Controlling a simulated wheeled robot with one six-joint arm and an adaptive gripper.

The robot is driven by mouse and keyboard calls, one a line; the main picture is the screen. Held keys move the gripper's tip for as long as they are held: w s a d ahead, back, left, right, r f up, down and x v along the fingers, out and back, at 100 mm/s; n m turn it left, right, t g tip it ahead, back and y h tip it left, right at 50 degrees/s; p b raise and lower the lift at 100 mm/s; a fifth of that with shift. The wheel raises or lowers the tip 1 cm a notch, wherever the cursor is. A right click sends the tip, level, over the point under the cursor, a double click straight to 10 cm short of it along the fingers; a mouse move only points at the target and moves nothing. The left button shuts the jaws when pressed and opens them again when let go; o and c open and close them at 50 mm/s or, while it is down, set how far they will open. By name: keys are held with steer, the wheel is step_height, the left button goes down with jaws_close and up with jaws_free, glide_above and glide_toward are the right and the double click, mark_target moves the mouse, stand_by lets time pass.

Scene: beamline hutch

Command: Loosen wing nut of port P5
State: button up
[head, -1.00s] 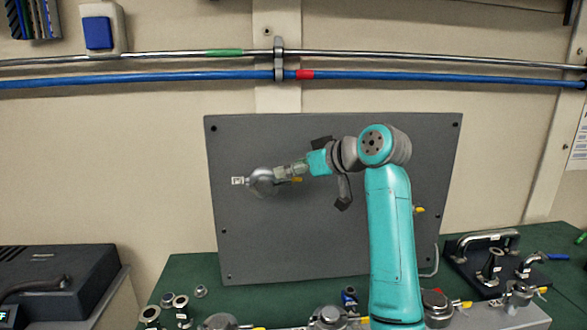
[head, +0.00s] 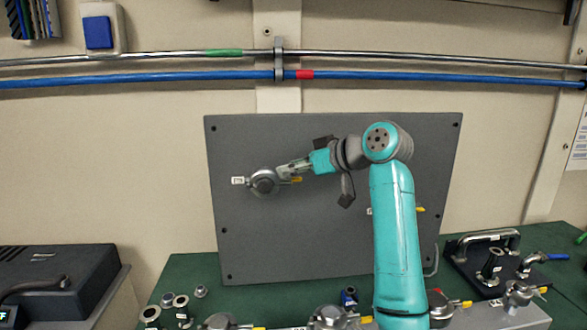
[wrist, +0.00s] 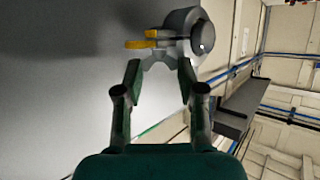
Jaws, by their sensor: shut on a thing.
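A round grey clamped port (head: 263,182) sits on the upright grey panel, at its left side; a small white label (head: 237,181) is beside it, its text too small to read. A yellow wing nut (head: 295,180) shows at the port's right side. In the wrist view the clamp (wrist: 185,32) and the yellow wing nut (wrist: 138,44) are just beyond my fingertips. The exact contact is partly hidden.
The grey panel (head: 300,240) stands at the back of the green bench (head: 195,270). Several metal fittings and clamps lie along the bench front. A black fixture (head: 480,268) stands at right and a dark case (head: 60,275) at left. Pipes (head: 150,76) run along the wall above.

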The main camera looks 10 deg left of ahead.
steer(key=n+g, duration=0.2)
steer(key=n+g+y, duration=0.1)
steer(key=g, duration=0.1)
steer(key=shift+w+d+n+g, duration=0.15)
steer(key=shift+w+n+g, duration=0.15)
steer(key=shift+w+n, duration=0.1)
steer(key=shift+w+n+g, duration=0.2)
steer(key=shift+n+g, duration=1.3)
steer(key=shift+g, duration=0.1)
steer(key=shift+f+n+g, duration=0.1)
steer(key=shift+n+g, duration=0.3)
steer(key=shift+g, duration=0.1)
steer(key=o, duration=1.2)
steer(key=shift+c, duration=0.2)
steer(key=v, duration=1.2)
